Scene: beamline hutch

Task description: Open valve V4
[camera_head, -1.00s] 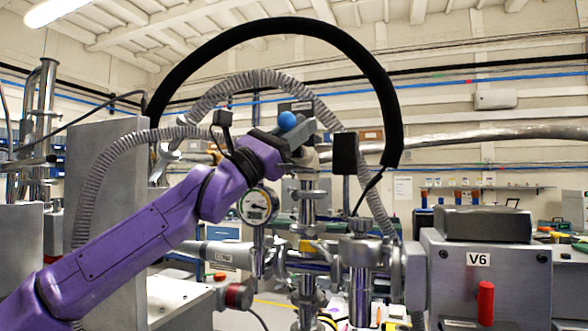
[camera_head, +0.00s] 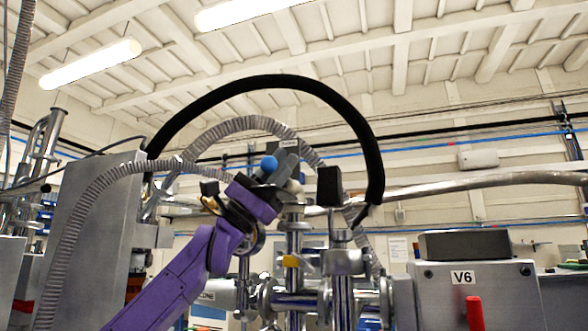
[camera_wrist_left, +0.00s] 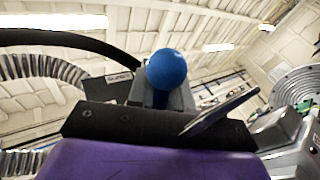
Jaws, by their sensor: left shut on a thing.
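A blue ball knob (camera_head: 270,163) stands up at my left gripper (camera_head: 277,172), among the pipes in the middle of the head view. In the left wrist view the knob (camera_wrist_left: 166,69) rises on a short stem between the grey-black gripper parts. The left gripper is shut on this blue-knobbed handle; the contact itself is largely hidden. My purple left arm comes up from the lower left. I cannot read a V4 label. A small label near the knob is too blurred to read. My right gripper is not in view.
A grey box labelled V6 (camera_head: 462,278) with a red handle (camera_head: 474,312) stands at right. A thick black hose (camera_head: 262,84) arches over the gripper, with a grey corrugated hose (camera_head: 234,124) below it. A black block (camera_head: 329,186) is close on the right.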

